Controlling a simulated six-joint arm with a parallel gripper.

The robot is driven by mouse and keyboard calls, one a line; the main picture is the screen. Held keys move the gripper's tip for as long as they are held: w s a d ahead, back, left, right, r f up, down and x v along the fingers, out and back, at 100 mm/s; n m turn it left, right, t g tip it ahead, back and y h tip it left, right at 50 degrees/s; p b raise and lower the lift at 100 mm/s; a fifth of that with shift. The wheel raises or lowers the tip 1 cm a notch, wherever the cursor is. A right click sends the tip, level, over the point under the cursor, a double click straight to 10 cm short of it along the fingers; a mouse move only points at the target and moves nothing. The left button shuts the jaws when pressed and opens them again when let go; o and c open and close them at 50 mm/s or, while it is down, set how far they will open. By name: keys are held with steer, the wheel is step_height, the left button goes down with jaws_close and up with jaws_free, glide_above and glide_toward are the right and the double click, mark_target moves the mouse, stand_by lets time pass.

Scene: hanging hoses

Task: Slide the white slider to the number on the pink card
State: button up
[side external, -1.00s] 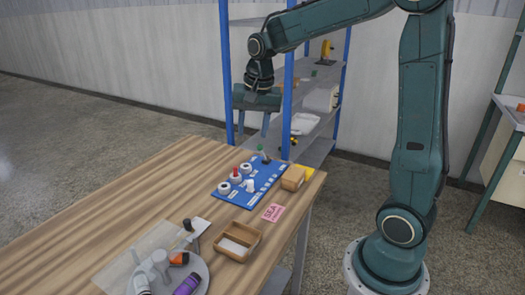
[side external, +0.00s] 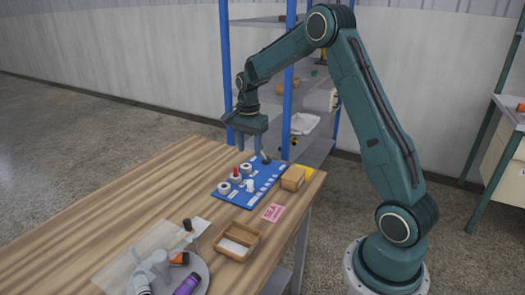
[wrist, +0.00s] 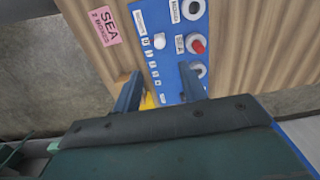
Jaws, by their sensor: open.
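The blue panel (side external: 232,199) lies on the wooden table. Its white slider (side external: 249,186) is a small pale knob, which also shows in the wrist view (wrist: 159,41) near a row of small white labels; their numbers are too small to read. The pink card (side external: 273,213) lies flat beside the panel. In the wrist view the card (wrist: 105,26) reads "SEA" above a smaller line that I cannot read surely. My gripper (side external: 250,150) is open and empty, fingers pointing down above the panel's far end, apart from the slider.
White round knobs (side external: 224,188) and a red-topped one (side external: 236,175) stand on the panel beside the slider. A cardboard-brown box (side external: 293,179) sits at the panel's right. An open wooden tray (side external: 237,242) and a round plate with bottles are nearer. A blue-post shelf (side external: 287,70) stands behind.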

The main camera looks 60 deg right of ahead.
mark_target(250, 181)
steer(key=shift+f, duration=0.1)
steer(key=shift+f, duration=6.8)
jaws_close()
